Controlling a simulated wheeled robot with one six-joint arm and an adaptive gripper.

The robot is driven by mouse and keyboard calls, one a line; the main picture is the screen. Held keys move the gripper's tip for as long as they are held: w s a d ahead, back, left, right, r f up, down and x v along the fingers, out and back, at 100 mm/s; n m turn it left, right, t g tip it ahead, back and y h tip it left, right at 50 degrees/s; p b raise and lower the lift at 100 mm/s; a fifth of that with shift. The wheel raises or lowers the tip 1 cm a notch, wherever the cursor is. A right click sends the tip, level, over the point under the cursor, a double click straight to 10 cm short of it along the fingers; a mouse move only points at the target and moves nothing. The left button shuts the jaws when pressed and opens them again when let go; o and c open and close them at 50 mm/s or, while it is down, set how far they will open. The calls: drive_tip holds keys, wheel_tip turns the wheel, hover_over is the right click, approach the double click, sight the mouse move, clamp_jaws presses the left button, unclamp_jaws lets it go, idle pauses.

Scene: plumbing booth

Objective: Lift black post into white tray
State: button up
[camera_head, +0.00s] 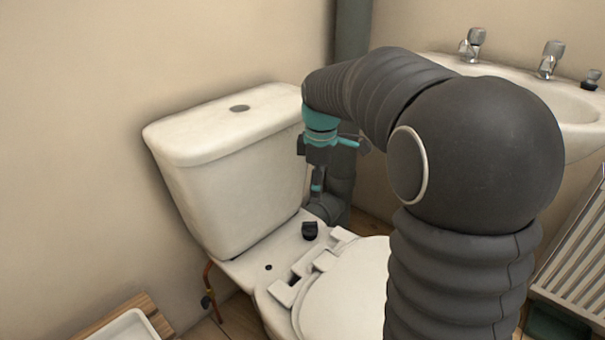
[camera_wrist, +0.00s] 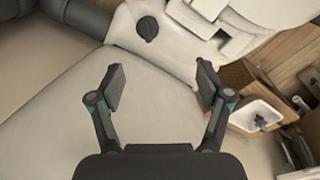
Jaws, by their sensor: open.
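The short black post (camera_head: 310,230) stands on the toilet's rear ledge, behind the seat hinges. It shows in the wrist view as a dark knob (camera_wrist: 147,28) near the top, beyond my fingertips. My gripper (camera_head: 318,182) hangs beside the cistern, above and apart from the post. In the wrist view my gripper (camera_wrist: 162,80) is open, with nothing between its fingers. The white tray (camera_head: 128,329) lies at the bottom left, partly cut off by the frame. A white tray (camera_wrist: 244,118) also shows at the right of the wrist view, partly behind my finger.
The toilet cistern (camera_head: 230,165) stands close on the left of my gripper. A dark vertical pipe (camera_head: 352,40) runs behind it. The seat lid (camera_head: 350,285) is down. A copper pipe (camera_head: 209,285) rises between toilet and tray. A basin (camera_head: 575,105) is at right.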

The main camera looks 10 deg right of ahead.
drive_tip(key=n, duration=0.2)
hover_over(312, 223)
wheel_tip(312, 223, down, 3)
drive_tip(key=shift+n+g, duration=0.3)
drive_tip(key=shift+g, duration=0.1)
wheel_tip(312, 223, down, 14)
drive_tip(key=b, duration=0.2)
drive_tip(key=shift+f+b, duration=0.15)
drive_tip(key=shift+b, duration=0.15)
drive_tip(key=shift+c, duration=0.3)
drive_tip(key=c, duration=1.2)
drive_tip(key=o, duration=0.5)
drive_tip(key=c, duration=0.4)
drive_tip(key=shift+c, duration=0.3)
drive_tip(key=shift+r, duration=0.2)
